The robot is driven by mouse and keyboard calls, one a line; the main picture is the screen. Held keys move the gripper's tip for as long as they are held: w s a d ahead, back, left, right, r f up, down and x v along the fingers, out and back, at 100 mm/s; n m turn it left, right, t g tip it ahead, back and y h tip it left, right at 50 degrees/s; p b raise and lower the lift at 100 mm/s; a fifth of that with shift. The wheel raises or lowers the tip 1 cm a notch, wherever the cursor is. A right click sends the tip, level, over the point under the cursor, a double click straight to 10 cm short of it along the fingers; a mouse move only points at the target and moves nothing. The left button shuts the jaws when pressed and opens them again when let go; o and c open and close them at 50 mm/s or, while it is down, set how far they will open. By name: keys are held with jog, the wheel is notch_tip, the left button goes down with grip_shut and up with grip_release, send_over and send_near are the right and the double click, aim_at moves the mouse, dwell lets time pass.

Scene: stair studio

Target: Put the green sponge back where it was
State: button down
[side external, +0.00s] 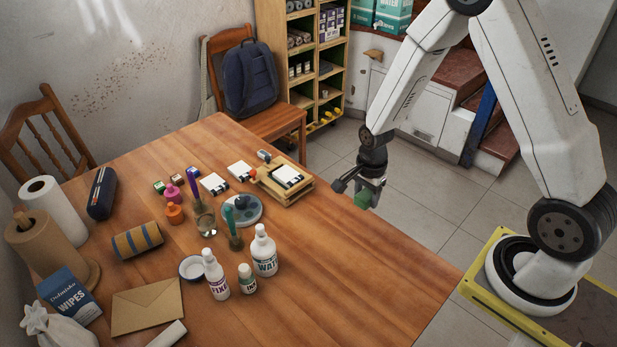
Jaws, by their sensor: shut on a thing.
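The green sponge (362,200) is small and dark green in the side external view. My gripper (364,190) is shut on it and points down. The sponge hangs at the lower end of the gripper, at or just past the right edge of the wooden table (330,255). Part of the sponge is hidden by the fingers. I cannot tell its exact height above the table top.
A wooden tray (310,190) with a white card stands left of my gripper. White bottles (264,252), a round grey-blue dish (254,217), jars and paper rolls (50,205) crowd the table's left and middle. The table's right front is clear. A chair with a backpack (249,80) stands behind.

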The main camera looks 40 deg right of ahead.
jog(key=s+r, duration=0.2)
jog(key=s, duration=0.7)
jog(key=shift+s+d, duration=0.35)
jog(key=shift+f, duration=0.1)
jog(key=w+f, duration=0.1)
jog(key=w, duration=0.1)
jog(key=w+d+f, duration=0.1)
jog(key=w, duration=0.2)
jog(key=w+f, duration=0.1)
jog(key=w, duration=0.2)
jog(key=shift+w+d+f, duration=0.25)
jog(key=shift+d+f, duration=0.1)
jog(key=shift+f, duration=0.05)
send_over(357, 217)
jog(key=s, duration=0.1)
notch_tip(357, 217, down, 5)
jog(key=shift+a+r, duration=0.1)
jog(key=shift+a, duration=0.05)
jog(key=shift+w+f, duration=0.3)
jog(key=shift+f, duration=0.05)
jog(key=shift+w+f, duration=0.15)
jog(key=shift+f, duration=0.05)
jog(key=shift+w+f, duration=0.1)
jog(key=shift+f, duration=1.55)
jog(key=shift+f, duration=0.1)
